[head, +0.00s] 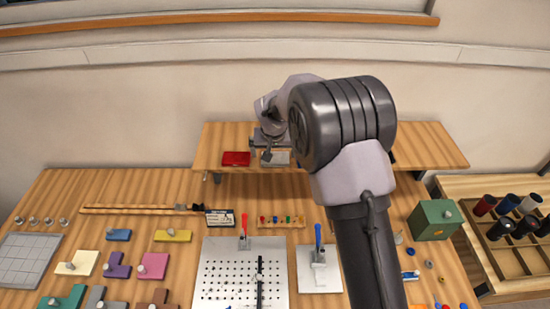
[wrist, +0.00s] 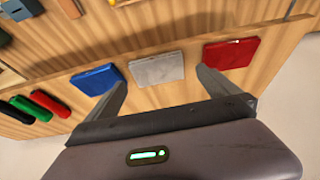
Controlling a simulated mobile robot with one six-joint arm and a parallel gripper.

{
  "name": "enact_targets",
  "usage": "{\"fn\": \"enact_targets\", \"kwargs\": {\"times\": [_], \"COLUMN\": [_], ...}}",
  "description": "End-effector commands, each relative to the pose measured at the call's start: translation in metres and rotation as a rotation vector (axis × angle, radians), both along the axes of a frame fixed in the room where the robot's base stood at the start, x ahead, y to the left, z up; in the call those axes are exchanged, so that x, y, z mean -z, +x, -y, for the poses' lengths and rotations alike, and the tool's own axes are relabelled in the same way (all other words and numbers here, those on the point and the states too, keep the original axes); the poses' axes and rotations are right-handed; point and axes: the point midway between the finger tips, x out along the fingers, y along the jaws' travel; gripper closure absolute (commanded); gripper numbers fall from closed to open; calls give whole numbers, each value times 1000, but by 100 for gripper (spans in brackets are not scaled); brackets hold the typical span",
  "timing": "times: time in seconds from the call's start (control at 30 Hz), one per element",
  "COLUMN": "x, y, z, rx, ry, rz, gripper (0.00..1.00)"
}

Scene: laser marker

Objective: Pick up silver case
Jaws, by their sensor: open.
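The silver case (head: 277,158) lies flat on the raised wooden shelf, just right of the red case (head: 236,158) in the head view. My gripper (head: 266,146) is above and close to it, partly covered by my own arm. In the wrist view the silver case (wrist: 156,69) lies between a blue case (wrist: 96,79) and the red case (wrist: 231,53). My gripper (wrist: 161,79) is open and empty there. Its fingertips point to either side of the silver case, in the gaps by its neighbours. Whether they touch anything cannot be told.
Black, green and red rounded items (wrist: 48,103) lie left of the blue case. Below the shelf, the workbench (head: 60,190) holds a perforated plate (head: 225,270), coloured blocks and a green box (head: 434,219). A wall stands behind the shelf.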

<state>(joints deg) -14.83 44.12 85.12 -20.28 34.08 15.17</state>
Motion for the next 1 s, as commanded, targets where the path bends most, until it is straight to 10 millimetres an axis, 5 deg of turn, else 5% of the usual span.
{"fn": "enact_targets", "kwargs": {"times": [0.2,0.43,0.73,1.0], "x": [36,39,39,38], "y": [16,18,18,18], "z": [3,3,3,2], "rx": [1,1,1,1], "ry": [-1,0,0,0], "rz": [-2,-1,-1,-1], "gripper": [0,0,55,56]}}
